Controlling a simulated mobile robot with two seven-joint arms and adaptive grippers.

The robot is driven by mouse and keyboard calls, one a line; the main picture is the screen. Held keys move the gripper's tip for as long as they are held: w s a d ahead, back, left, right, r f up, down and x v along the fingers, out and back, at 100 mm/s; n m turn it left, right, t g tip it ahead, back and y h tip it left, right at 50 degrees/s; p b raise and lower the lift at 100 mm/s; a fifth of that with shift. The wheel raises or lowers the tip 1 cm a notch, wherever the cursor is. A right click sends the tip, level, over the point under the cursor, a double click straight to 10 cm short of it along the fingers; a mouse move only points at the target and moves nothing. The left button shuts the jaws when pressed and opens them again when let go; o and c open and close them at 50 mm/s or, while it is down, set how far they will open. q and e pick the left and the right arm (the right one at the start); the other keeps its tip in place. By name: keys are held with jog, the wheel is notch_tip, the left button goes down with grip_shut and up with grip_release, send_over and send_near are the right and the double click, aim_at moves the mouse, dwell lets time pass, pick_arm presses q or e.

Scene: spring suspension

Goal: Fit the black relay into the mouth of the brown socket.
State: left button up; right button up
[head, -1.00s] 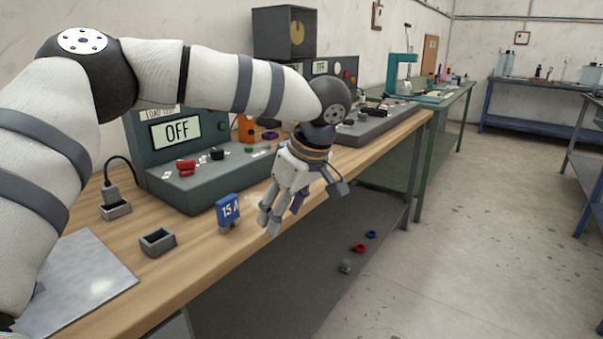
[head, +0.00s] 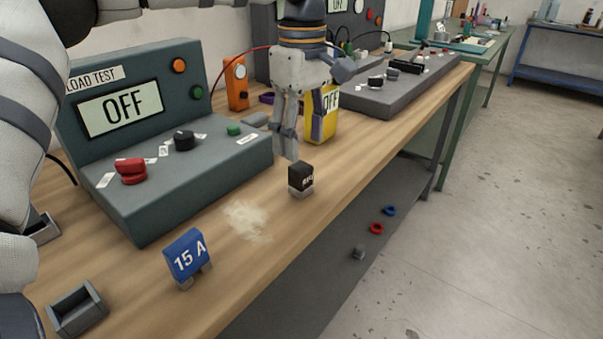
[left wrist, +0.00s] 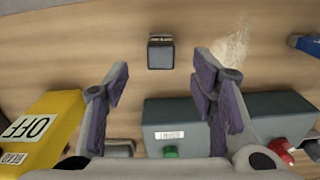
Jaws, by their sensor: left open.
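The black relay (head: 301,178) stands upright on the wooden bench near its front edge, with a pale base and white lettering. In the left wrist view the relay (left wrist: 161,54) shows just ahead of the gap between my fingertips. My left gripper (head: 302,142) points down behind and above the relay, open and empty; its spread fingers (left wrist: 162,70) also show in the left wrist view. No clearly brown socket shows. A grey open-topped socket (head: 77,308) sits at the lower left, and another grey one (head: 42,228) is partly hidden by my arm. My right gripper is out of view.
A blue 15 A fuse (head: 187,257) stands left of the relay. The load test console (head: 200,185) fills the bench's left rear. A yellow meter (head: 322,115) and an orange device (head: 237,84) stand behind.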

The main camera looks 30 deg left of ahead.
aim_at(301, 166)
pick_arm(q)
notch_tip(301, 166, down, 7)
jog(key=shift+s+a+f, duration=0.1)
jog(key=shift+f, duration=0.1)
grip_shut()
